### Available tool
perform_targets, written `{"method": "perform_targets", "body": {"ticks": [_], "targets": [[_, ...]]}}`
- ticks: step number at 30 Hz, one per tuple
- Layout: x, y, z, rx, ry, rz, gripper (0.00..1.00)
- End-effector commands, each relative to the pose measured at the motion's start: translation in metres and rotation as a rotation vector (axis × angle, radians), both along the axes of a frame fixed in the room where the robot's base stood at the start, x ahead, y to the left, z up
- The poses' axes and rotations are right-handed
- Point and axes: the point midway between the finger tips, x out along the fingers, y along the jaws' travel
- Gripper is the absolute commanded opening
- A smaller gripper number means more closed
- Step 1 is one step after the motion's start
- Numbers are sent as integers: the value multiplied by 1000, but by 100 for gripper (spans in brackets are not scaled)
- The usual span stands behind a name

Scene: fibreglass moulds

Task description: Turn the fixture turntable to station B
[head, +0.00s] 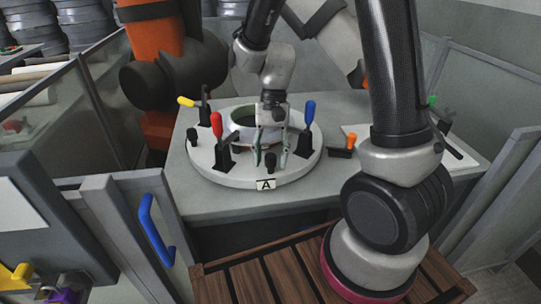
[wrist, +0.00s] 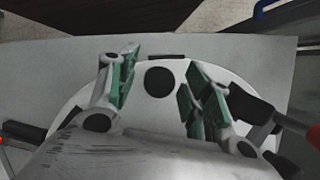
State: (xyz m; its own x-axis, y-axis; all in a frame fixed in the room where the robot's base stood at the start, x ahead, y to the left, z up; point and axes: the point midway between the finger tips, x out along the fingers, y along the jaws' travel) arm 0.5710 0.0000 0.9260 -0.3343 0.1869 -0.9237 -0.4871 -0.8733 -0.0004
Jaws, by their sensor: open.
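The fixture turntable (head: 222,172) is a round white disc on a grey table. A label plate reading A (head: 265,184) is on its front rim. No station B mark is visible.
Another black peg (head: 191,134) is at the disc's left. An orange-handled clamp (head: 350,140) is close to the disc's right edge. An orange robot arm (head: 156,45) stands behind. Glass-panelled fencing (head: 100,90) and a blue-handled gate (head: 150,230) flank the table.

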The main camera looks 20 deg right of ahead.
Motion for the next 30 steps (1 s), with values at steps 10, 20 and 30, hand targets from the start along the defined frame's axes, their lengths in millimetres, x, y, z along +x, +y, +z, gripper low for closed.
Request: {"method": "perform_targets", "body": {"ticks": [10, 20, 30], "targets": [[0, 0, 0, 1, 0, 0, 18], [0, -1, 0, 1, -1, 3, 0], [0, -14, 1, -1, -2, 69, 0]]}}
